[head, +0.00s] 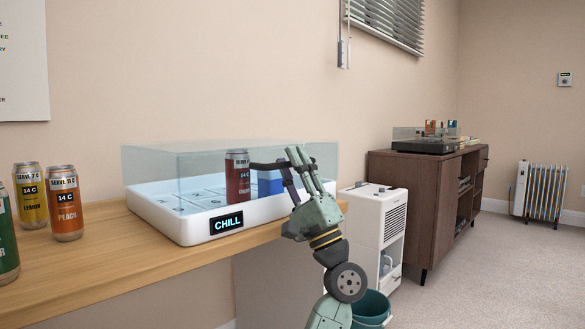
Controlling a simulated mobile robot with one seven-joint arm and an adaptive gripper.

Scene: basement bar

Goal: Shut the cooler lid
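The cooler is a low white tray (180,228) with a lit "CHILL" panel on its front and clear walls (150,163) above, standing on the wooden counter. The clear panes make it hard to tell how the lid sits. A red can (237,182) and a blue block (268,183) are in the cooler. My gripper (290,163) is at the cooler's right front corner, with a dark finger part reaching left toward the can's upper side. I cannot tell whether it touches the can or the clear pane, or how far apart its fingers are.
Yellow (31,197), orange (65,207) and green (6,240) cans stand on the counter (100,262) left of the cooler. Beyond my arm are a white appliance (368,215), a teal bin (372,308) and a brown cabinet (405,195).

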